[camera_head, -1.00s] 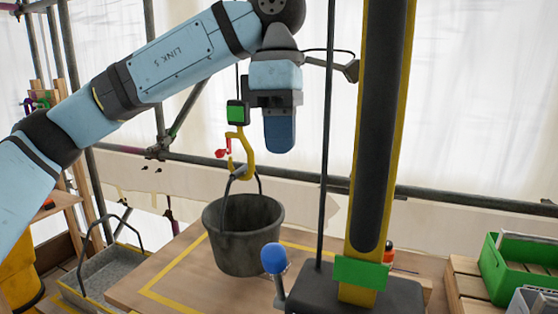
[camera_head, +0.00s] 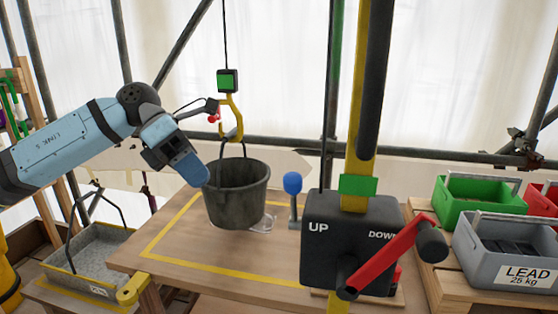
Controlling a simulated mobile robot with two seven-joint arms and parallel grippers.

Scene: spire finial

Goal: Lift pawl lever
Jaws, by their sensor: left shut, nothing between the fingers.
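A short upright lever with a blue ball knob (camera_head: 292,184) stands on the left side of a black winch box (camera_head: 340,235) marked UP and DOWN. It looks like the pawl lever. My left gripper (camera_head: 200,178) is shut and empty, its blue fingers pointing down and right. It is at the left rim of a dark bucket (camera_head: 236,205); I cannot tell whether it touches. The bucket is between my left gripper and the lever. My right gripper is not in view.
A yellow hook (camera_head: 236,118) on a cable meets the bucket's handle. A red crank (camera_head: 388,255) with a black grip juts out at the winch's front. A yellow mast (camera_head: 360,150) rises behind the box. A grey LEAD crate (camera_head: 505,245) is at right, a grey tray (camera_head: 88,262) at left.

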